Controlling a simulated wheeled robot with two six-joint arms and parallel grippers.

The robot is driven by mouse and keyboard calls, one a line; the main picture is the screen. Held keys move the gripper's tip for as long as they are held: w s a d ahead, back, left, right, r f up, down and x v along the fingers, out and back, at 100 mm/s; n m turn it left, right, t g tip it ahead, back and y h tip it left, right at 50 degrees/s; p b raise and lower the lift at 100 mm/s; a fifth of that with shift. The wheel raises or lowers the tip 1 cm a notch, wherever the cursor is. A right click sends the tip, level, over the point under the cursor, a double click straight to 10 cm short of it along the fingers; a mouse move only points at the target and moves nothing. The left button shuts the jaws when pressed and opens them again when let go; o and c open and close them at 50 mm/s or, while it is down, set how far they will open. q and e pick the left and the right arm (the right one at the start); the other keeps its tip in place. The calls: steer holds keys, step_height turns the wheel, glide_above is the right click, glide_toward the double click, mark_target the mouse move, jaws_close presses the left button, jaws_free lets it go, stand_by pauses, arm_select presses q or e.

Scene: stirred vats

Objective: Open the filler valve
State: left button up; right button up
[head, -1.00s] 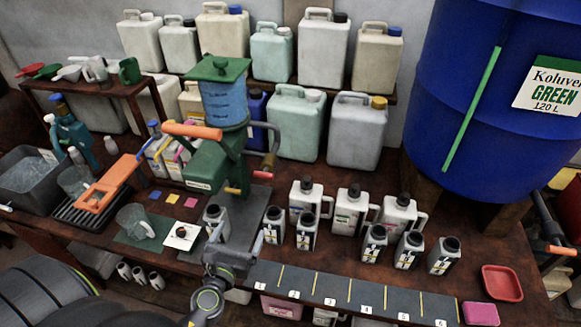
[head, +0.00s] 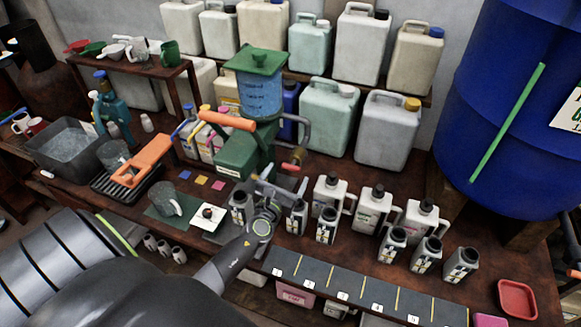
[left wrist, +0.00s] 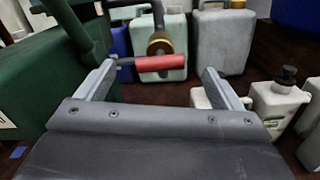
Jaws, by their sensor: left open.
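The filler is a green machine (head: 240,155) with a blue translucent hopper (head: 262,95), a green lid and an orange lever (head: 227,120). Its valve has a small red handle (head: 291,167) on the right side. In the left wrist view the red handle (left wrist: 153,63) lies level across the gap between my fingertips, with a brass fitting (left wrist: 160,43) behind it. My left gripper (head: 281,187) is open, just in front of the handle; its left finger (left wrist: 98,78) is near the handle's left end. I cannot tell whether they touch. My right gripper is not in view.
Grey bottles (head: 327,225) stand close right of the gripper, and white jugs (head: 373,210) behind them. A dark numbered strip (head: 350,292) runs along the front edge. A blue drum (head: 510,100) fills the right back.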

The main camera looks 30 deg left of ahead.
mark_target(291, 167)
arm_select(q)
steer(key=shift+x, duration=1.95)
steer(key=shift+c, duration=0.3)
steer(key=c, duration=0.9)
